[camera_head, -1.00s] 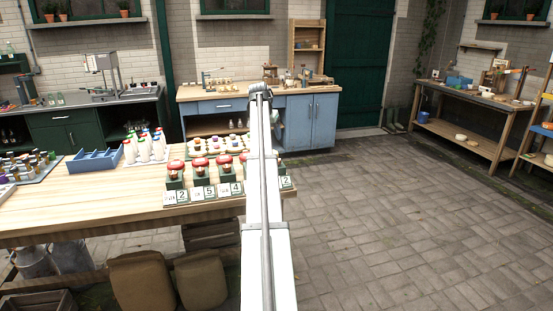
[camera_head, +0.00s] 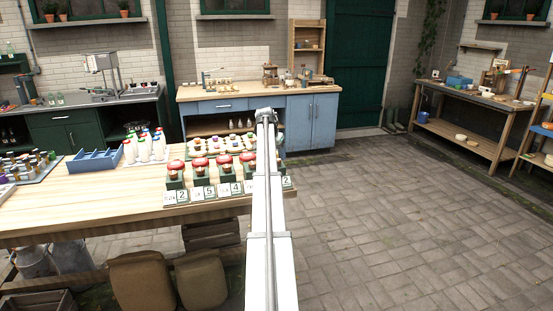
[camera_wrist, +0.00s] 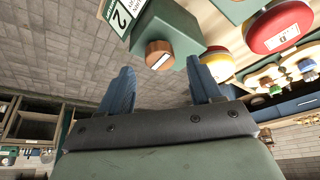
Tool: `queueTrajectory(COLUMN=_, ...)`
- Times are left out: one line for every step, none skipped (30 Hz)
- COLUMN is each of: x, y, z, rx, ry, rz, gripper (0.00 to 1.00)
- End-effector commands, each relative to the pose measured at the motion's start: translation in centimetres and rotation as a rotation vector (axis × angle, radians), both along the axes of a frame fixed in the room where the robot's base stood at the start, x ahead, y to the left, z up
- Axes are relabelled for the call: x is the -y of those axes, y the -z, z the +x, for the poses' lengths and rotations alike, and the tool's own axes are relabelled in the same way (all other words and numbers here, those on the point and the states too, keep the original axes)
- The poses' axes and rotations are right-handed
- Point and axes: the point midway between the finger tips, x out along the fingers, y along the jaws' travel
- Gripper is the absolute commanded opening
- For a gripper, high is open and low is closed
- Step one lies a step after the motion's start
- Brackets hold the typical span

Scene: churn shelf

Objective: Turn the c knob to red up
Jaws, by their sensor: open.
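Several small green-based churns with red lids (camera_head: 200,162) stand in a row near the right end of the wooden table, with number cards in front. In the wrist view, a green churn base (camera_wrist: 170,28) with a card reading 2 (camera_wrist: 120,17) is close. A round brown knob (camera_wrist: 158,55) sticks out of it. I cannot read a letter c on it, and no red mark shows on the knob. My gripper (camera_wrist: 163,78) is open, with its two blue fingers apart and the knob just beyond the gap, seemingly not touched. My arm hides the gripper in the head view.
A red lid (camera_wrist: 280,28) and further bases lie close to the right finger in the wrist view. A blue divided tray (camera_head: 95,160) and white bottles (camera_head: 145,147) stand left on the table (camera_head: 90,207). The paved floor on the right is clear.

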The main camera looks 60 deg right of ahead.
Motion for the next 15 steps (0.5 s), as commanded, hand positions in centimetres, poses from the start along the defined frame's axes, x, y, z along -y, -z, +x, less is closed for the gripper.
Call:
queueTrajectory(x=0.3, y=0.7, z=0.0, rx=-0.001, ry=0.0, rz=0.001, gripper=0.64)
queueTrajectory(x=0.4, y=1.1, z=0.0, rx=0.0, ry=0.0, rz=0.001, gripper=0.64)
queueTrajectory(x=0.6, y=1.4, z=0.0, rx=0.0, ry=0.0, rz=0.0, gripper=0.64)
queueTrajectory(x=0.7, y=1.7, z=0.0, rx=0.0, ry=0.0, rz=0.0, gripper=0.64)
queueTrajectory(x=0.8, y=1.9, z=0.0, rx=0.0, ry=0.0, rz=0.0, gripper=0.64)
queueTrajectory(x=0.9, y=2.1, z=0.0, rx=0.0, ry=0.0, rz=0.0, gripper=0.64)
queueTrajectory(x=1.0, y=2.3, z=0.0, rx=0.0, ry=0.0, rz=0.0, gripper=0.64)
queueTrajectory(x=1.0, y=2.4, z=0.0, rx=0.0, ry=0.0, rz=0.0, gripper=0.64)
queueTrajectory(x=1.0, y=2.5, z=0.0, rx=0.0, ry=0.0, rz=0.0, gripper=0.64)
queueTrajectory(x=1.1, y=2.6, z=0.0, rx=0.0, ry=0.0, rz=0.0, gripper=0.64)
queueTrajectory(x=1.1, y=2.7, z=0.0, rx=0.0, ry=0.0, rz=0.0, gripper=0.64)
queueTrajectory(x=1.1, y=2.7, z=0.0, rx=0.0, ry=0.0, rz=0.0, gripper=0.64)
queueTrajectory(x=1.1, y=2.7, z=0.0, rx=0.0, ry=0.0, rz=0.0, gripper=0.64)
queueTrajectory(x=1.1, y=2.8, z=0.0, rx=0.0, ry=-0.001, rz=0.0, gripper=0.64)
queueTrajectory(x=1.1, y=2.8, z=0.0, rx=0.0, ry=-0.001, rz=0.0, gripper=0.64)
